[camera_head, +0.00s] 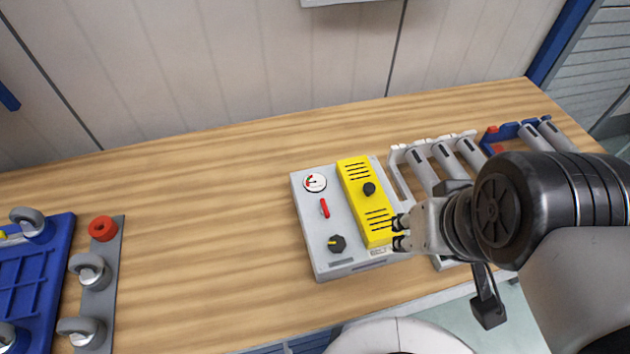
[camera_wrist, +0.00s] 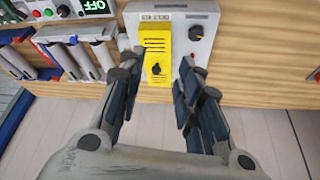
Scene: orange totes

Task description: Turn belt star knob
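A grey control box (camera_head: 325,262) stands on the wooden bench and also shows in the wrist view (camera_wrist: 212,22). Its yellow slotted cover (camera_head: 358,172) carries a black star knob (camera_head: 369,188); in the wrist view this knob (camera_wrist: 156,69) appears between my fingers, near the cover's end. A label that seems to read "BELT" is beside the cover. A second black knob with a yellow mark (camera_head: 337,243) is on the grey face. My gripper (camera_head: 399,232) is open and empty, at the cover's lower right. Its distance from the star knob is unclear.
The box also has a gauge (camera_head: 315,183) and a red switch (camera_head: 324,208). A grey roller rack (camera_head: 397,158) stands close on the right, with a blue one behind. Casters and a blue tray (camera_head: 63,250) lie left. The bench between is clear.

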